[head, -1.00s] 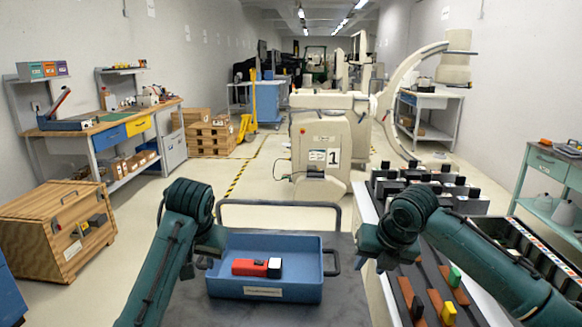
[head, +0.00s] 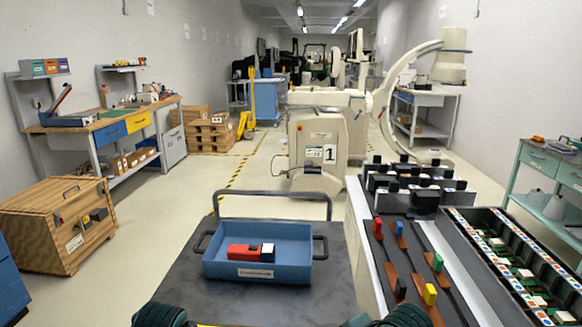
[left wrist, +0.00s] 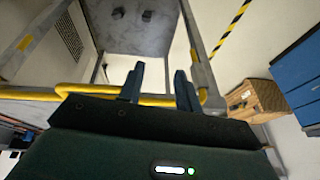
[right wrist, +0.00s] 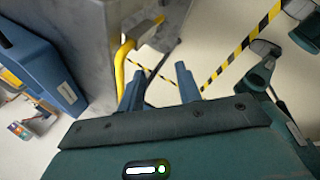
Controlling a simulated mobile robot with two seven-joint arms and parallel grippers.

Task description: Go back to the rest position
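My left gripper (left wrist: 160,78) shows in the left wrist view with its two fingers apart and nothing between them. A yellow bar runs just behind its fingers. My right gripper (right wrist: 159,78) shows in the right wrist view, also with fingers apart and empty, over floor beside a grey surface and a yellow rail. In the head view only green parts of my arms show at the bottom edge; both grippers are out of that view. A blue tray (head: 225,270) stands on the dark cart top (head: 185,285) and holds a red block with a black-and-white end (head: 250,251).
Right of the cart, a bench (head: 362,245) carries black holders, brown strips with coloured blocks, and a black partitioned rack (head: 475,222). A wooden crate (head: 40,235) stands at the left. A machine marked 1 (head: 318,150) stands ahead. The floor at left centre is clear.

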